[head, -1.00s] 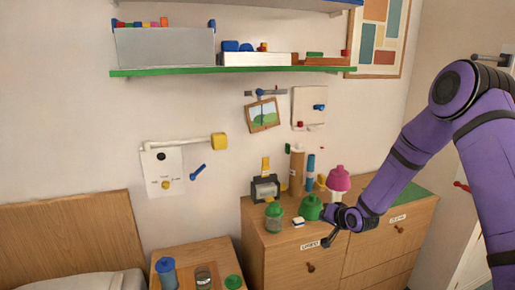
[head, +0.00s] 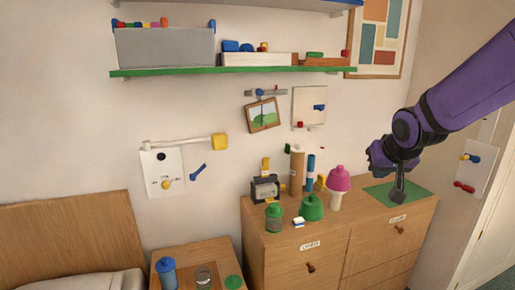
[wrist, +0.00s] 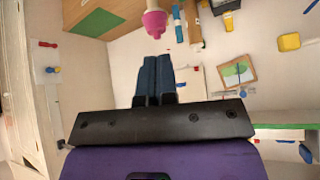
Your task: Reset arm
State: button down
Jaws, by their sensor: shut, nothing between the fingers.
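My gripper (head: 398,190) hangs at the end of my purple arm, over the right part of the dresser top, in front of or above the green mat (head: 378,195). Its dark fingers are together and hold nothing. In the wrist view my gripper (wrist: 154,75) shows its two fingers side by side, with the pink-topped bottle (wrist: 155,20) beyond them. In the head view that pink-topped bottle (head: 338,184) stands left of my gripper, apart from it.
The wooden dresser (head: 290,262) also bears a green container (head: 312,208), a green-lidded jar (head: 274,216) and several tall items at the back. A green shelf (head: 235,69) runs along the wall above. A switch panel (head: 474,168) is on the right wall.

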jog(key=s+r+g, duration=0.1)
jog(key=s+r, duration=0.2)
jog(key=s, duration=1)
jog(key=s+r+n+g, duration=0.1)
jog(key=s+r, duration=0.3)
jog(key=s, duration=0.9)
jog(key=shift+s+d+g, duration=0.3)
jog(key=shift+s+d, duration=0.05)
jog(key=c, duration=1.8)
grip_release()
